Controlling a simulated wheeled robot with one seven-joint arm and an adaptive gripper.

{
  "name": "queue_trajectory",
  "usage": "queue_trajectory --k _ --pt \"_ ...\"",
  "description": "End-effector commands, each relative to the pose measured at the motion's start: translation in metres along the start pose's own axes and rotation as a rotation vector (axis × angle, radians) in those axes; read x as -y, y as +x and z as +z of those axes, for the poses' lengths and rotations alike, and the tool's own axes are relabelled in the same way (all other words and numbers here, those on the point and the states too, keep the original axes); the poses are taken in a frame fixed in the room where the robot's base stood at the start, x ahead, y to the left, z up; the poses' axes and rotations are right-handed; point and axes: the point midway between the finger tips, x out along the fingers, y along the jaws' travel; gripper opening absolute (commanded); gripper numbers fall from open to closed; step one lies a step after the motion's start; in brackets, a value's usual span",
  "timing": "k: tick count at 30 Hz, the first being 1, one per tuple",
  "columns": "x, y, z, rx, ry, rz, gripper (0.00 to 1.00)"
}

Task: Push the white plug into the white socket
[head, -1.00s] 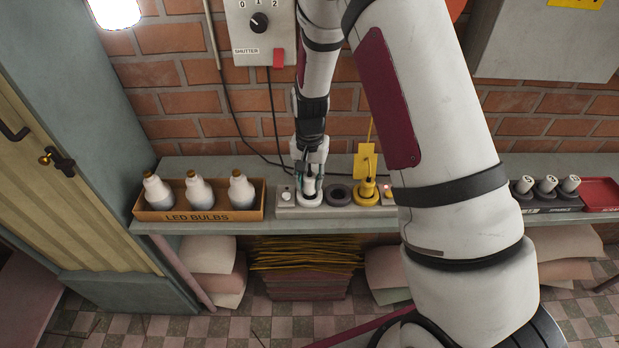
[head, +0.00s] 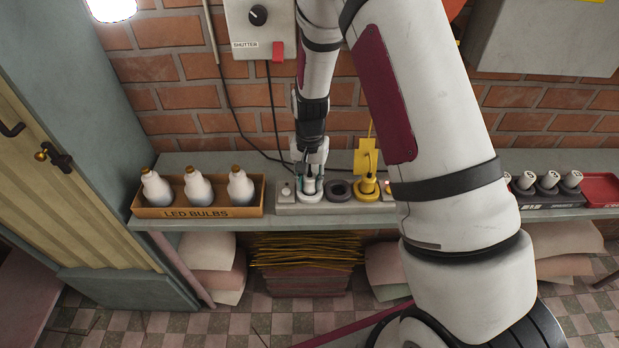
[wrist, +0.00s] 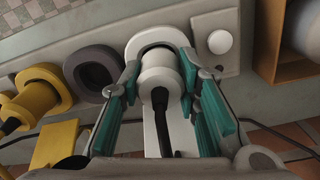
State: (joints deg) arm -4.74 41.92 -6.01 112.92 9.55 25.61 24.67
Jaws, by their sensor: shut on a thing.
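The white plug (wrist: 159,72) is between the teal-padded fingers of my gripper (wrist: 160,88) in the wrist view, its black cord trailing back toward me. My gripper (head: 311,178) is shut on the plug and points down over the strip in the head view. The white socket (wrist: 150,38) shows as a white ring around and beyond the plug's front end; it also shows in the head view (head: 311,196). The plug is lined up with the socket, and its front end is hidden, so I cannot tell how deep it sits.
The grey strip (head: 289,209) also holds a dark empty socket (head: 339,190) and a yellow socket with a yellow plug (head: 368,186). A white button (wrist: 220,42) is beside the white socket. The LED bulbs box (head: 198,211) stands to the left. Plugs in a dark rack (head: 549,202) stand right.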

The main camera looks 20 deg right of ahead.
Motion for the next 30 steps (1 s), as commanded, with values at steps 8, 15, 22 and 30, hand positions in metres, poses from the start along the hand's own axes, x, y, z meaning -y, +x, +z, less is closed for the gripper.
queue_trajectory --k 8,15,22,30 --pt "0.000 0.005 0.000 0.000 0.000 0.000 0.02" --pt "0.000 0.006 0.000 0.000 0.000 0.000 0.53" --pt "0.000 0.006 0.000 0.000 0.000 0.000 0.53" --pt "0.000 -0.022 -0.001 -0.003 0.000 -0.002 0.53"
